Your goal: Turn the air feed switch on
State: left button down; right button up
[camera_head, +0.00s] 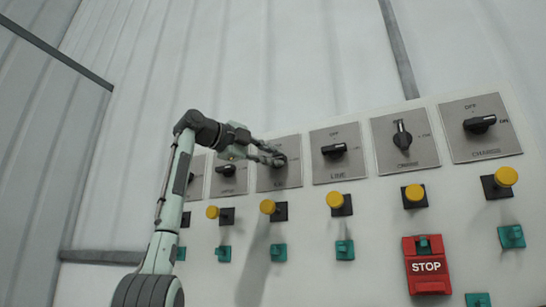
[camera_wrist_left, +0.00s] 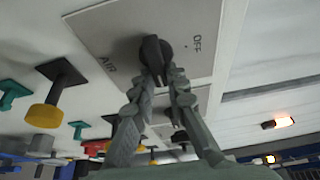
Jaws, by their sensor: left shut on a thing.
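The air feed switch is a black rotary knob (camera_wrist_left: 154,50) on a grey metal plate (camera_wrist_left: 105,35) marked OFF and AIR in the left wrist view. In the head view, its plate (camera_head: 279,181) is in the upper switch row, left of the LINE plate. My left gripper (camera_head: 277,159) reaches it from the left and hides part of the knob. In the left wrist view, the fingers (camera_wrist_left: 166,82) are shut on the knob's handle. The handle lies across the line from OFF to AIR; its pointing end is unclear. My right gripper is not in view.
Similar knobs flank it: LINE (camera_head: 334,151), an upright one (camera_head: 402,138), CHARGE (camera_head: 480,125), and one to the left (camera_head: 227,170). Yellow buttons (camera_head: 335,200) and teal fittings (camera_head: 345,250) project below. A red STOP box (camera_head: 427,266) sits lower right.

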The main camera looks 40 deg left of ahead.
pick_arm(q)
jog(key=c, duration=1.5)
grip_release()
jog(key=shift+c, duration=0.2)
jog(key=s+a, duration=0.1)
jog(key=s, duration=1.1)
